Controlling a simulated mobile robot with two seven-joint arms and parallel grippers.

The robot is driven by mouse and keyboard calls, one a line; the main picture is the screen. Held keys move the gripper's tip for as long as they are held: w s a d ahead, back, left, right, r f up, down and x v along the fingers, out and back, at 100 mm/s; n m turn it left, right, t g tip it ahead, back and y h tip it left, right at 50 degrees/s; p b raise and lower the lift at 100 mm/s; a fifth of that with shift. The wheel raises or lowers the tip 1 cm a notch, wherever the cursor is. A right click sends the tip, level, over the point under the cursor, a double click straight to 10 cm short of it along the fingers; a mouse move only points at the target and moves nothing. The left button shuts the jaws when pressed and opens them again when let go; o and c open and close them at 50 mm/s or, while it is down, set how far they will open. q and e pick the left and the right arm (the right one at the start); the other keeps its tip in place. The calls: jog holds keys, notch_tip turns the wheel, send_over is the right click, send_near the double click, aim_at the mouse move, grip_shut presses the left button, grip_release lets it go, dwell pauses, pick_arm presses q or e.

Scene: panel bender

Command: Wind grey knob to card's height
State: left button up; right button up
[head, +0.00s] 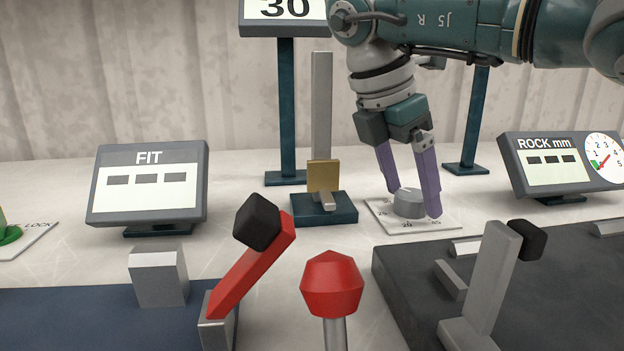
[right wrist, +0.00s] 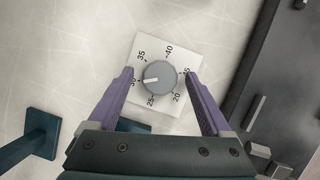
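The grey knob (head: 409,204) is a short round dial on a white scale plate (head: 440,222). In the right wrist view, the knob (right wrist: 163,72) has a white mark pointing left, at or close to the 30 on its scale. The card (head: 285,10) on a dark post reads 30; its top is cut off. My right gripper (head: 413,201) points down with its purple fingers on either side of the knob. In the right wrist view, gaps show between both fingers and the knob, so the gripper is open. My left gripper is out of view.
A FIT display (head: 150,186) stands left and a ROCK mm display (head: 549,165) with a gauge stands right, both showing dashes. A post with a brass block (head: 323,175) stands left of the knob. Red-armed lever (head: 250,265), red knob (head: 332,285) and grey lever (head: 495,280) stand in front.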

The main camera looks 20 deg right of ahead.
jog(key=v, duration=1)
jog(key=shift+p, duration=0.4)
jog(key=shift+s, duration=0.15)
